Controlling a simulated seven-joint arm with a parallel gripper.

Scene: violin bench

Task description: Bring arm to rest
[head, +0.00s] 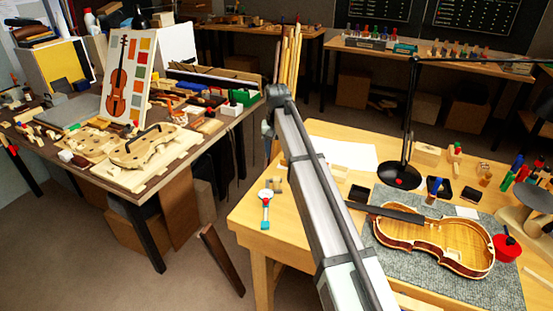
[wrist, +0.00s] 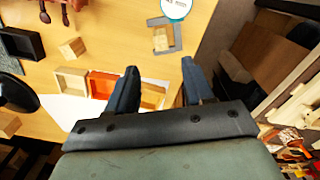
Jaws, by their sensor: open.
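My gripper (wrist: 160,66) shows in the wrist view with its two dark blue fingers apart and nothing between them. It hangs above the edge of the yellow wooden table (wrist: 110,30). A small tray with an orange part (wrist: 101,84) lies below, partly covered by the left finger. In the head view my arm reaches up from the bottom middle over the table; the gripper itself is hidden there.
The violin body (head: 435,240) lies on a grey mat (head: 385,265) right of my arm. The black lamp (head: 402,176) stands behind it. A round white-topped tool (head: 265,207) lies near the left table edge. A dark bench (head: 150,180) with violin plates stands left, across a floor gap.

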